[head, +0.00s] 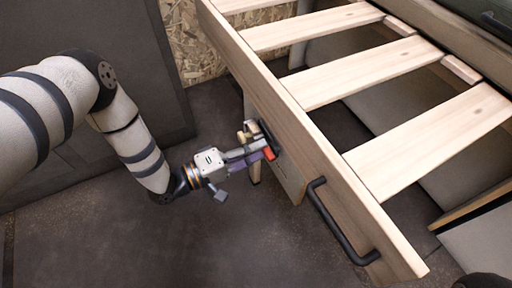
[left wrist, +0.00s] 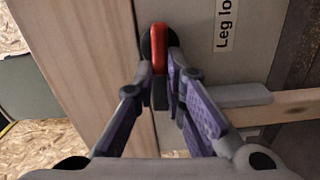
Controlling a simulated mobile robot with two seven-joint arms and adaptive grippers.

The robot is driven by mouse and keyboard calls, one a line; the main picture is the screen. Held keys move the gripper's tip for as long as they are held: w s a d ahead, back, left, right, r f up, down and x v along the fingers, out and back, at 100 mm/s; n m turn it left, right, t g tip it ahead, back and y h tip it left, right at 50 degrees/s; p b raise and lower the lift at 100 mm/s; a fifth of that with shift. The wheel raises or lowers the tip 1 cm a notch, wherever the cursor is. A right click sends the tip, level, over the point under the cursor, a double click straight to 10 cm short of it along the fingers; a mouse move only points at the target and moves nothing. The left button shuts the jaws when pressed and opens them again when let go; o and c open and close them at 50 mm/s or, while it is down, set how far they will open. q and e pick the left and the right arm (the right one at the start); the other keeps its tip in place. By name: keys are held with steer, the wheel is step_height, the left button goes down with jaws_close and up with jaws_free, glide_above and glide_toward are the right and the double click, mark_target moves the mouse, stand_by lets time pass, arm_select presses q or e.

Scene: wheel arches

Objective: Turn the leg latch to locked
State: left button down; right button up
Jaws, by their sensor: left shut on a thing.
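In the left wrist view the red lever (left wrist: 159,48) stands upright in the picture, on a dark rounded mount. My left gripper (head: 260,148) is at the latch, and its purple-padded fingers (left wrist: 160,80) are closed in on both sides of the lever. The fingers hide part of the latch in the head view. My right gripper is not in view.
A label reading "Leg lo" (left wrist: 224,25), cut off by the picture edge, is on the panel right of the latch. The slatted frame (head: 335,185) fills the right side. A black handle (head: 335,222) sticks out of its rail. Dark floor (head: 190,245) lies clear below.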

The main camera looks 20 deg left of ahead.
arm_select(q)
steer(key=shift+f+n, duration=0.15)
steer(key=shift+n, duration=0.55)
steer(key=c, duration=1.6)
jaws_free()
steer(key=shift+c, duration=0.2)
steer(key=v, duration=1.2)
